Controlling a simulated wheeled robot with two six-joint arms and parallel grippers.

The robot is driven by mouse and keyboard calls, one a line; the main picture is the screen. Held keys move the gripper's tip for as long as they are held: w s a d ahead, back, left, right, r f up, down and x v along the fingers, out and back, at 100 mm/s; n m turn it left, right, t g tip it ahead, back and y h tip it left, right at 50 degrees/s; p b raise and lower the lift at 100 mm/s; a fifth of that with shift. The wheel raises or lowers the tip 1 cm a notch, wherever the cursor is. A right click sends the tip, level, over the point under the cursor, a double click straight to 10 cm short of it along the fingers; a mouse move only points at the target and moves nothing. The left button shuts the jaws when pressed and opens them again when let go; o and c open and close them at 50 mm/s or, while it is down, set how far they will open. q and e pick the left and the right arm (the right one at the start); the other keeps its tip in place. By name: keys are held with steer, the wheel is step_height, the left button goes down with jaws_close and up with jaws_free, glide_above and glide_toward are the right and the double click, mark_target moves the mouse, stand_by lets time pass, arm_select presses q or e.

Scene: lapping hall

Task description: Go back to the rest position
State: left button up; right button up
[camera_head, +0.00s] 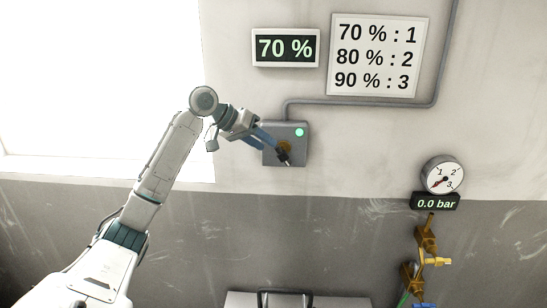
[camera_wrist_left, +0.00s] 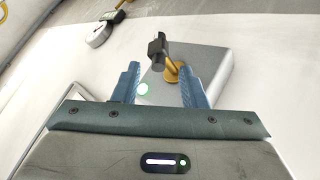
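My left gripper (camera_head: 273,143) is in front of the grey wall box (camera_head: 270,157), its arm reaching up from the lower left. In the left wrist view its two blue fingers (camera_wrist_left: 161,76) are spread apart with nothing held between them. The box carries a lit green lamp (camera_head: 299,132) and a black lever (camera_head: 284,156) on a yellow mount. In the left wrist view the lever (camera_wrist_left: 157,48) and yellow mount (camera_wrist_left: 174,70) show just beyond the fingertips; I cannot tell whether they touch. My right gripper is not in view.
A display (camera_head: 286,48) reads 70 %. A sign (camera_head: 375,56) lists 70 %: 1, 80 %: 2, 90 %: 3. At right a gauge (camera_head: 443,175) sits above a 0.0 bar readout (camera_head: 436,203) and brass valve fittings (camera_head: 427,239). A grey case-like object (camera_head: 240,300) is at the bottom edge.

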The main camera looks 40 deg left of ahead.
arm_select(q)
steer(key=shift+s+a+r, duration=0.2)
steer(key=shift+s+r, duration=0.15)
steer(key=shift+r, duration=0.05)
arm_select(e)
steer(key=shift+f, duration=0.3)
